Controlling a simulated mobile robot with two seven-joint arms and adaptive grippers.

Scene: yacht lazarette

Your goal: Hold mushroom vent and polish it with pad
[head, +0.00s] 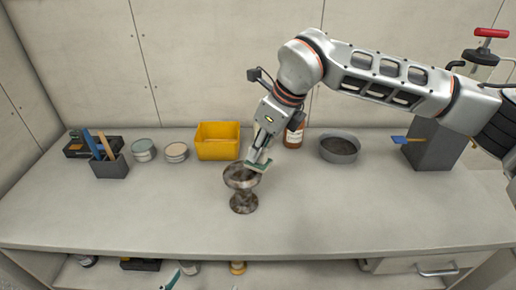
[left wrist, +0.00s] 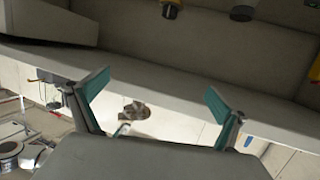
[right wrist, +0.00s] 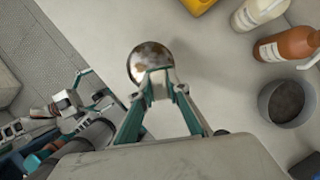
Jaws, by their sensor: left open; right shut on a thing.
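The mushroom vent (head: 243,201) stands upright on the bench, brown and blotchy with tarnish, with a wide round top and a narrow waist. Its top also shows in the right wrist view (right wrist: 148,60) and, small, in the left wrist view (left wrist: 135,111). My right gripper (head: 259,164) reaches down from behind and is shut at the right rim of the vent's top, its tips drawn close together in the right wrist view (right wrist: 160,86). My left gripper (left wrist: 148,100) is open and empty, low in front of the bench. I cannot pick out the pad for certain.
A yellow bin (head: 217,141), two round tins (head: 144,150), a brown bottle (head: 293,138) and a grey bowl (head: 339,148) line the back. A tool holder (head: 110,166) stands left. A grey block (head: 434,145) with a blue piece stands right. The front bench top is clear.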

